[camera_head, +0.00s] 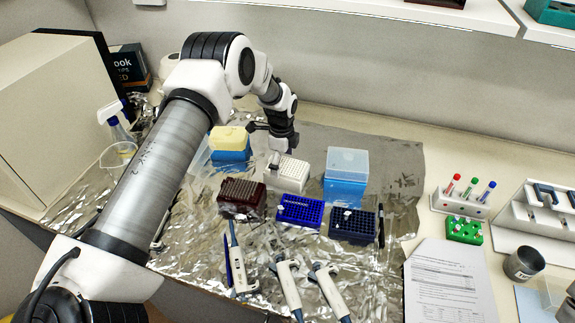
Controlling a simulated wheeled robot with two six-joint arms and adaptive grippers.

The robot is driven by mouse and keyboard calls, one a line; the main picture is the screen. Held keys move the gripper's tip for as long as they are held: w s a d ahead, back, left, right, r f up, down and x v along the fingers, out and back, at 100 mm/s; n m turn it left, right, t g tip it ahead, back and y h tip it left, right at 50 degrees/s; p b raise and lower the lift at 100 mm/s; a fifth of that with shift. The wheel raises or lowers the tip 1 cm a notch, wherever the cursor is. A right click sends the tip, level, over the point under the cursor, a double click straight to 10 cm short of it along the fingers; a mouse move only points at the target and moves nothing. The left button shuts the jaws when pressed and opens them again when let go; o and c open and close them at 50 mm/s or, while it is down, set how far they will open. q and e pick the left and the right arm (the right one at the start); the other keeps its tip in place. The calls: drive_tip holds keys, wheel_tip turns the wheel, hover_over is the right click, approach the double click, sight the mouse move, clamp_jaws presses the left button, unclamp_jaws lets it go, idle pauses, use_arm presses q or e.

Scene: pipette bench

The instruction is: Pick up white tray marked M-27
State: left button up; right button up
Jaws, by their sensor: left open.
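A white tray (290,175) with a grid of holes stands on the foil-covered bench near the middle. No M-27 marking is legible at this size. My left arm comes in from the left, reaches over the bench and bends down. My left gripper (267,146) is open at the tray's back left corner, with a finger low beside or over that corner. Whether it touches the tray cannot be told. The wrist hides part of the bench behind the tray. My right gripper is not in view.
A dark red rack (241,198), a blue rack (299,211) and a dark navy rack (352,226) stand in front. A blue box with a clear lid (346,178) is to the right, a yellow-topped blue box (230,146) to the left. Several pipettes (288,284) lie nearer.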

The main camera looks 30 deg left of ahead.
use_arm(q)
drive_tip(key=shift+w, duration=0.1)
drive_tip(key=shift+c, duration=0.4)
drive_tip(key=shift+s+r, duration=0.2)
drive_tip(key=shift+s, duration=0.1)
drive_tip(key=c, duration=0.6)
drive_tip(key=shift+s+r, duration=0.1)
drive_tip(key=c, duration=0.4)
drive_tip(key=shift+c, duration=0.2)
